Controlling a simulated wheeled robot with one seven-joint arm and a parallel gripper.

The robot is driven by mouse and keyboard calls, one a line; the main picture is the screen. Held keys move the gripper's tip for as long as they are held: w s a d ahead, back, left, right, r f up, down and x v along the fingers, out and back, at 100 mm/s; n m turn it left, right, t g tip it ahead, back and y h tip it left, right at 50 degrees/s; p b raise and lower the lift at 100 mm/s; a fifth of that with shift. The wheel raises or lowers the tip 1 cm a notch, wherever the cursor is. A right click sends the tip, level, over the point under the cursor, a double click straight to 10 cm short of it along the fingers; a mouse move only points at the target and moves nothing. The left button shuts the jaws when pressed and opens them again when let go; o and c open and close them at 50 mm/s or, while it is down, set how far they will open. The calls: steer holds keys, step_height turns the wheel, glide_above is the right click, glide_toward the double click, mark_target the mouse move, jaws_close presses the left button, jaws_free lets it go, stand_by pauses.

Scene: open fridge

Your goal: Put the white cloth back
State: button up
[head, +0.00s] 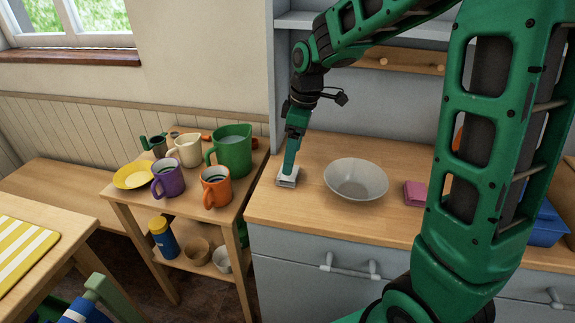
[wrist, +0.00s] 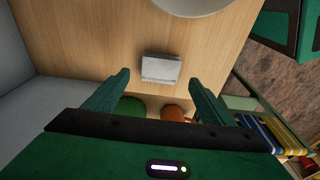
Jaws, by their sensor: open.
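The white cloth (head: 287,180) is a small folded block on the wooden counter, left of the bowl in the head view. It also shows in the wrist view (wrist: 161,69), lying flat near the counter's edge. My gripper (head: 289,170) points down right over the cloth. In the wrist view my gripper (wrist: 160,77) is open, with one finger on each side of the cloth and nothing held between them. I cannot tell how much height is left between the fingertips and the cloth.
A pale bowl (head: 356,180) stands close to the right of the cloth. A pink block (head: 414,193) and a blue tub (head: 547,228) are further right. A side table at left holds a green jug (head: 231,150), an orange mug (head: 216,187) and a purple mug (head: 168,179).

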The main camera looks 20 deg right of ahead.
mark_target(296, 172)
step_height(296, 172, up, 6)
steer(key=s+d+f+m, duration=0.1)
steer(key=s+d+m, duration=0.4)
steer(key=s, duration=0.5)
steer(key=s+d+f+m, duration=0.2)
steer(key=s+d+m, duration=0.3)
steer(key=s, duration=0.5)
steer(key=s+d+f+m+g+h, duration=0.1)
steer(key=s+d+m, duration=0.5)
steer(key=s, duration=0.3)
steer(key=shift+s+f+m, duration=0.15)
steer(key=shift+s+m, duration=0.25)
steer(key=shift+m, duration=0.4)
steer(key=shift+w+f, duration=0.25)
steer(key=shift+w, duration=0.35)
